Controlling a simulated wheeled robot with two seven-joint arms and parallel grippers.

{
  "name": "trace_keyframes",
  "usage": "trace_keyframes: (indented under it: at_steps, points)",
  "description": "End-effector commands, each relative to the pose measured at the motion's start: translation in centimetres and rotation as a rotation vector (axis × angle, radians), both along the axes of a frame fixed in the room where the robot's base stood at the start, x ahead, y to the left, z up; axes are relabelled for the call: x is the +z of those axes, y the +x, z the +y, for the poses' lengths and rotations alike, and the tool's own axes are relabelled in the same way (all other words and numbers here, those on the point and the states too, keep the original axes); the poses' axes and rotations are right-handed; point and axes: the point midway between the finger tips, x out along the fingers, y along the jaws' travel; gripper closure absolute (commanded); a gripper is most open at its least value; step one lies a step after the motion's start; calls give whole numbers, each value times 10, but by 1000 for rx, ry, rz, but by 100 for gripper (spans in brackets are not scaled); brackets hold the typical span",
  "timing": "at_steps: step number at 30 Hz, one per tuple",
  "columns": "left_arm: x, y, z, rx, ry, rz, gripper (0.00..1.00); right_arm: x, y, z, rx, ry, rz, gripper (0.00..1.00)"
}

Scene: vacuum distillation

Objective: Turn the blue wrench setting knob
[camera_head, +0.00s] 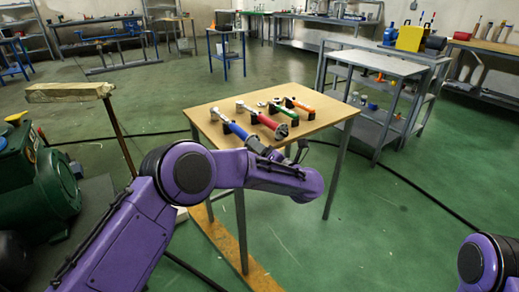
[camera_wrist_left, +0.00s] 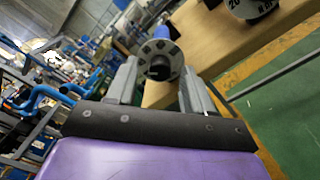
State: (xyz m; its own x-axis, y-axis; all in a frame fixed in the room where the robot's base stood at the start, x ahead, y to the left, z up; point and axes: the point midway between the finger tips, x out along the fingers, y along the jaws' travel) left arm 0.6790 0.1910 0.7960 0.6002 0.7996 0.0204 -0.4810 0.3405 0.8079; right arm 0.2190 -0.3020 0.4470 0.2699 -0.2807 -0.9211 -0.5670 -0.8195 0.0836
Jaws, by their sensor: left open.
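The blue wrench (camera_head: 237,131) lies on a wooden-topped table (camera_head: 205,118), its near end toward my left gripper (camera_head: 281,153). In the left wrist view, its round grey setting knob (camera_wrist_left: 158,61) faces the camera, with the blue handle (camera_wrist_left: 163,32) behind it. My left gripper (camera_wrist_left: 157,70) is open, with one finger on each side of the knob. I cannot tell whether either finger touches it. In the head view the knob is hard to make out by the gripper. My right gripper is out of view.
A red wrench (camera_head: 267,121) lies just right of the blue one, with green (camera_head: 277,104) and orange (camera_head: 300,104) ones further along. A grey metal bench (camera_head: 376,62) stands behind right. Green machinery (camera_head: 55,190) stands at the left. Open green floor lies right of the table.

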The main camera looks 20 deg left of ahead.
Motion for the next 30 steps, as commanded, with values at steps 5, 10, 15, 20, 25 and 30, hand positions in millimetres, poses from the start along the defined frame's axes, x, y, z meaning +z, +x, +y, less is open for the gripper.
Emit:
trace_keyframes:
  at_steps: [5, 10, 15, 20, 25, 30]
  points:
    - [-1, -22, -31, -6, 2, 0, 49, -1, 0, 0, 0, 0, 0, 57]
    - [-2, -46, -62, -2, 2, 0, 49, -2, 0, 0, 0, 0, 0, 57]
    - [-2, -59, -78, -2, 2, 0, 49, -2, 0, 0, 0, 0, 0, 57]
    - [-2, -62, -81, 0, 1, 1, 49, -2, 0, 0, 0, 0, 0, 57]
    - [-2, -61, -80, 0, 0, 0, 49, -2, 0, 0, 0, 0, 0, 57]
    - [-2, -59, -82, -13, 22, 27, 49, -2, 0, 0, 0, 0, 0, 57]
